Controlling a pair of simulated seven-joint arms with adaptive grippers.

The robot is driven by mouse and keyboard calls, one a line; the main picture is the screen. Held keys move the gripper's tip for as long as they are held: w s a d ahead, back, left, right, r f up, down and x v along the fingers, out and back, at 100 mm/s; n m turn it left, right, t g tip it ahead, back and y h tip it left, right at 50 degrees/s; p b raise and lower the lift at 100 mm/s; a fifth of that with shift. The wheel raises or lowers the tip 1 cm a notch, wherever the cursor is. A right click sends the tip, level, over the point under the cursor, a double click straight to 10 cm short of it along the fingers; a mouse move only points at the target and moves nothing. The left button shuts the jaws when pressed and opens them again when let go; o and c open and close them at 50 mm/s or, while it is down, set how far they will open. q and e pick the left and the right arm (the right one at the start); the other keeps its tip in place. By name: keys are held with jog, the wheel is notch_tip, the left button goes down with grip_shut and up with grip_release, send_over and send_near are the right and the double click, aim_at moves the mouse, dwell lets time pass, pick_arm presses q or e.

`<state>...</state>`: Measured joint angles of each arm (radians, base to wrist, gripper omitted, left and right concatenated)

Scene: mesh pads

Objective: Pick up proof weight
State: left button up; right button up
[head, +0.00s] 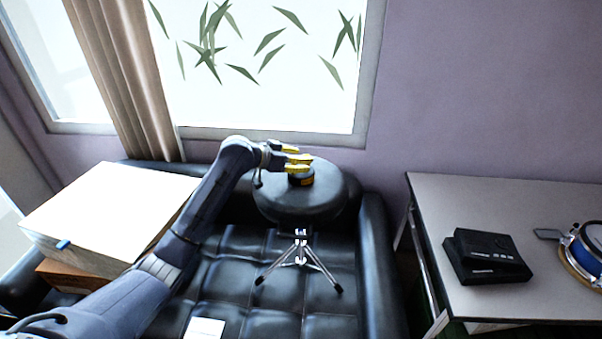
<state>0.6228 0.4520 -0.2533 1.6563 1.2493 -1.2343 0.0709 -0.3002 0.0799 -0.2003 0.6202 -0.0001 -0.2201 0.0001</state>
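A small dark object with an orange band, which looks like the proof weight (301,180), sits on the round black stool seat (331,202). My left gripper (300,160) has yellow fingers that point right. It is directly above the dark object in the picture, and its lower finger overlaps the object's top. I cannot tell whether they touch or how far apart the fingers are. My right gripper is not in view.
The stool's tripod legs (318,268) stand over the black tufted sofa (240,290). A large white-topped box (105,215) is at left. A grey table (460,200) at right holds black devices (487,258) and a blue-rimmed drum (584,252). A window is behind.

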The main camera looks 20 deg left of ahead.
pick_arm(q)
jog(key=shift+x, duration=2.1)
grip_shut()
jog(key=shift+r, duration=0.15)
